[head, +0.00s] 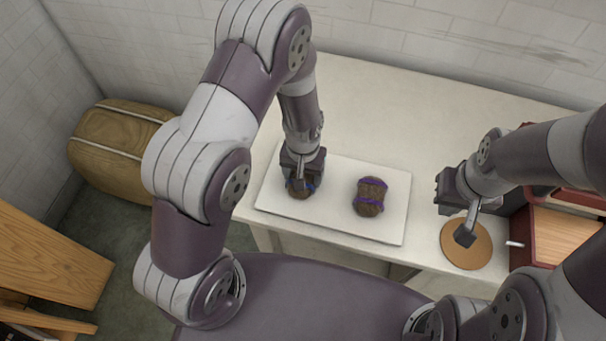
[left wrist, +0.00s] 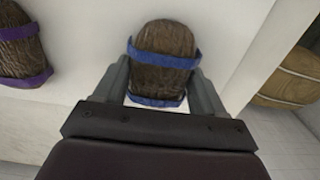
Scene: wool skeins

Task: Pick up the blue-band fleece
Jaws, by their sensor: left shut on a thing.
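The blue-band fleece (head: 300,190) is a brown bundle at the left end of the white board (head: 384,231). In the left wrist view the fleece (left wrist: 164,52) shows two blue bands, with a finger on each side of it. My left gripper (head: 302,181) points down and is shut on it, hiding much of it in the head view. I cannot tell whether the fleece still touches the board. A second brown fleece with purple bands (head: 370,196) lies to the right on the board. My right gripper (head: 455,215) is empty above a round tan disc (head: 467,251); its fingers look apart.
The pale counter (head: 400,110) is clear behind the board. Dark red boxes with wooden tops (head: 563,235) stand at the right, close to my right arm.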

